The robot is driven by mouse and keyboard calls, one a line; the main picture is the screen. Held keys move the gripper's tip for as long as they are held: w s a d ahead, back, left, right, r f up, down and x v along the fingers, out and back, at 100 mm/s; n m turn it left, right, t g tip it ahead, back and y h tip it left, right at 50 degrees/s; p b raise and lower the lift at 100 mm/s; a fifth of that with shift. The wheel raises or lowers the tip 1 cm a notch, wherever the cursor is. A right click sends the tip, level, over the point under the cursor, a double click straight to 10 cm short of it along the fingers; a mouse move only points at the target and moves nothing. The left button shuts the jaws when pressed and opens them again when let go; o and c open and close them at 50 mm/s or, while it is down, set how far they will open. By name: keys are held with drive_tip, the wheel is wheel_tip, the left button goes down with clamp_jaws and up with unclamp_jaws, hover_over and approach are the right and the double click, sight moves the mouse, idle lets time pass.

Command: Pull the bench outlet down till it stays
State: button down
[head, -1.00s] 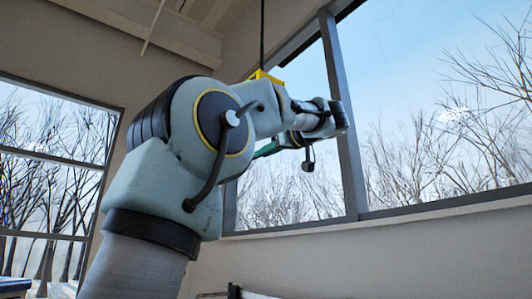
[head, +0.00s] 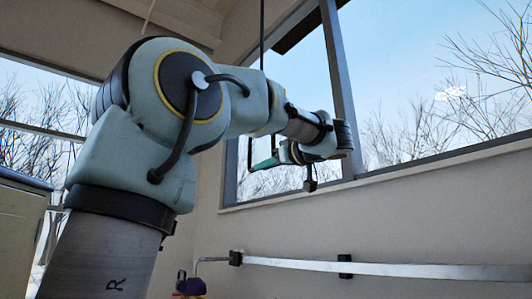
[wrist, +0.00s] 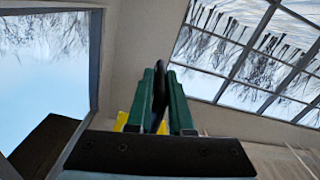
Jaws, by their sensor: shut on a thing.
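The bench outlet's black cord (head: 262,30) hangs from above and passes down behind my arm in the head view. The outlet's yellow body is hidden there. In the wrist view a yellow part (wrist: 121,122) of the outlet shows beside the left finger, mostly covered by my gripper. My gripper (wrist: 164,98) has green fingers closed on a black piece (wrist: 160,80) between them, which looks like the outlet's grip or cord; I cannot tell which. In the head view one green finger of my gripper (head: 264,164) shows in front of the window, pointing left.
A window with a grey frame (head: 343,90) is behind my arm. A metal rail (head: 400,270) with black brackets runs along the wall below it. A pale cabinet-like thing (head: 22,235) stands at the left.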

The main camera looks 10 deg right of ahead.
wheel_tip(320, 180, down, 36)
drive_tip(key=b, duration=1.6)
drive_tip(key=shift+b, duration=0.3)
drive_tip(key=shift+a+r, duration=0.1)
drive_tip(key=c, duration=0.8)
unclamp_jaws()
drive_tip(key=shift+c, duration=0.2)
drive_tip(key=v, duration=1.1)
drive_tip(key=shift+b, duration=0.4)
